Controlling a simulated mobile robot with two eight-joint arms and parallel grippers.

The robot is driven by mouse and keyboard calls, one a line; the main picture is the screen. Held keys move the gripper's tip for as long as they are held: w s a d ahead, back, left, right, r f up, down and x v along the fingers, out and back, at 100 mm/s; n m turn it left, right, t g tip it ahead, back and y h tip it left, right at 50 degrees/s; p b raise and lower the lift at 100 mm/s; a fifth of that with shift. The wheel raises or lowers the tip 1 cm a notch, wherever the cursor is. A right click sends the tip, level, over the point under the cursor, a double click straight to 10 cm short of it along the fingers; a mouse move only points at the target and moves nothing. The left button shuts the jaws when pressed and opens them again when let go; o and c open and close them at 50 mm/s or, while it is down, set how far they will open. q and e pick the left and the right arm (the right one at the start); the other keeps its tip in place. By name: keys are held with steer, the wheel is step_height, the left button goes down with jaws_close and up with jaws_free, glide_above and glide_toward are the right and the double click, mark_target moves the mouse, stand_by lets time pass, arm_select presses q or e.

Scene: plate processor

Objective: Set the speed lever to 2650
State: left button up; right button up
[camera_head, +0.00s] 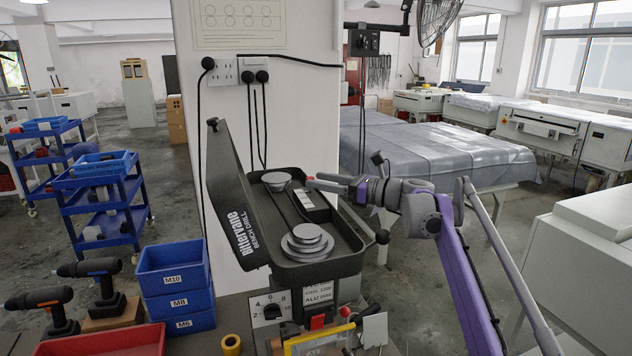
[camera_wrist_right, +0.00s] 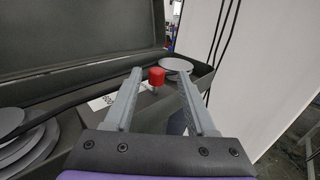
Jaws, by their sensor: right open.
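The bench drill (camera_head: 240,215) has its lid open. Inside are a small stepped pulley at the back, a large stepped pulley (camera_head: 307,240) at the front and a belt. The speed lever's red knob (camera_wrist_right: 156,77) stands up inside the housing; in the head view its red tip (camera_head: 311,179) shows at the fingers' end. My right gripper (camera_head: 330,182) reaches in from the right and is open. In the wrist view the knob appears between the two fingers, a little beyond their tips; contact is not visible. A white speed scale (camera_head: 306,199) lies beside the belt, its numbers unreadable. My left gripper is not in view.
The raised lid stands left of the pulleys. A wall pillar with sockets (camera_head: 225,70) and hanging cables is behind the drill. Blue bins (camera_head: 175,290), cordless drills (camera_head: 92,272) and a red tray (camera_head: 105,342) are at the front left. A sheet-covered table (camera_head: 430,150) stands behind my right arm.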

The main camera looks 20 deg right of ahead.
steer(key=v, duration=0.9)
steer(key=shift+b, duration=0.45)
